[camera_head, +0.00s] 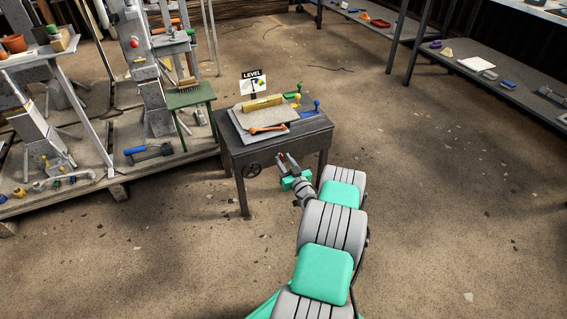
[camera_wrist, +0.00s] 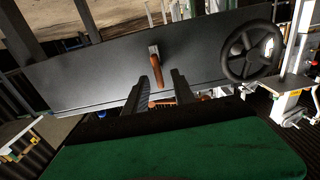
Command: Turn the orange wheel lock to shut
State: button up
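The orange wheel lock (camera_wrist: 157,68) is a small handle on a pale plate on the dark front panel of the table. It hangs nearly straight down in the wrist view. A black spoked handwheel (camera_wrist: 250,52) is right of it there; in the head view the handwheel (camera_head: 251,170) is on the table's front left. My gripper (camera_wrist: 160,80) is open, its fingers apart on either side of the handle's lower part in the picture. Contact cannot be told. In the head view my gripper (camera_head: 284,161) is at the table's front, and the lock is mostly hidden there.
The table (camera_head: 238,201) bears a grey plate with a yellow bar (camera_head: 262,103), an orange tool (camera_head: 268,129), coloured knobs and a LEVEL sign (camera_head: 253,79). A green stool (camera_head: 190,97) and platform stand left, shelves (camera_head: 500,82) right. Floor on the right is clear.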

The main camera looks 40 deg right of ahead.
jog(key=shift+w+d, duration=0.1)
jog(key=shift+w, duration=0.25)
jog(key=shift+c, duration=0.3)
grip_shut()
